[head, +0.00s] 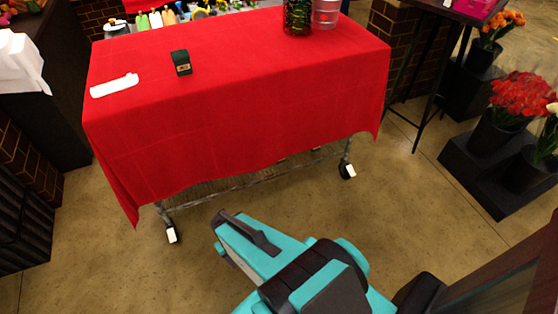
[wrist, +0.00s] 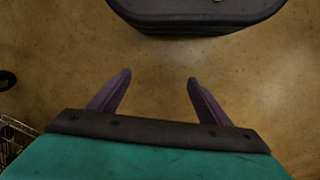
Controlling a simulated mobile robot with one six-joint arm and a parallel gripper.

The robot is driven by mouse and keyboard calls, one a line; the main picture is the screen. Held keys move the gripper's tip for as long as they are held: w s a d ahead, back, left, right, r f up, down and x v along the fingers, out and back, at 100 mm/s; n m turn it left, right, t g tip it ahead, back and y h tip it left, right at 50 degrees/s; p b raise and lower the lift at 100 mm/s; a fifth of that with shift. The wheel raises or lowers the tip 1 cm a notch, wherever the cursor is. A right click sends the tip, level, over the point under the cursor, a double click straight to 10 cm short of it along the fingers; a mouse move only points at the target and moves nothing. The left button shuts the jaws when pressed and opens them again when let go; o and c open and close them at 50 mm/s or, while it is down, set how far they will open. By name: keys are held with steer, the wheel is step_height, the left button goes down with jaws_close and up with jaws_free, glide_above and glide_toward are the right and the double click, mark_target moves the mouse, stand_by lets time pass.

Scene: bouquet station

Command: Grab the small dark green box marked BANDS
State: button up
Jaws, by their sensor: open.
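The small dark box (head: 181,62) stands upright on the red-covered table (head: 250,85) in the head view, left of the middle. It has a pale label on its front, too small to read. My gripper (wrist: 157,82) is open and empty in the wrist view, with its two fingers apart and bare floor between them. In the head view my arm is low in front of the table, well below and to the right of the box. The box does not show in the wrist view.
A green patterned vase (head: 298,16) and a clear container (head: 326,12) stand at the table's back right. Flower buckets (head: 494,131) stand at the right. The tabletop around the box is mostly clear.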

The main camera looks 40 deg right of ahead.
steer(key=w+d+f+m+t+h+b, duration=0.2)
steer(key=w+d+f+t+b, duration=0.3)
steer(key=w+d+b, duration=0.6)
steer(key=w+d+f+m+t+h+b, duration=0.15)
steer(key=w+d+f+t+b, duration=0.5)
steer(key=d, duration=0.85)
steer(key=w+d+t+h+b, duration=0.1)
steer(key=w+d+t+b, duration=0.1)
steer(key=d+b, duration=0.7)
steer(key=w+d+r+t+h+b, duration=0.1)
steer(key=w+d+t+b, duration=0.1)
steer(key=d+t+b, duration=0.3)
steer(key=d+n+b, duration=0.1)
steer(key=d+b, duration=0.3)
steer(key=d, duration=0.6)
steer(key=shift+d, duration=0.35)
steer(key=shift+w+h, duration=0.15)
steer(key=shift+h, duration=0.1)
steer(key=b+x, duration=0.2)
steer(key=x, duration=0.5)
steer(key=shift+w, duration=0.15)
steer(key=shift+w+d+r, duration=0.1)
steer(key=shift+w+d, duration=0.2)
steer(key=shift+w, duration=0.25)
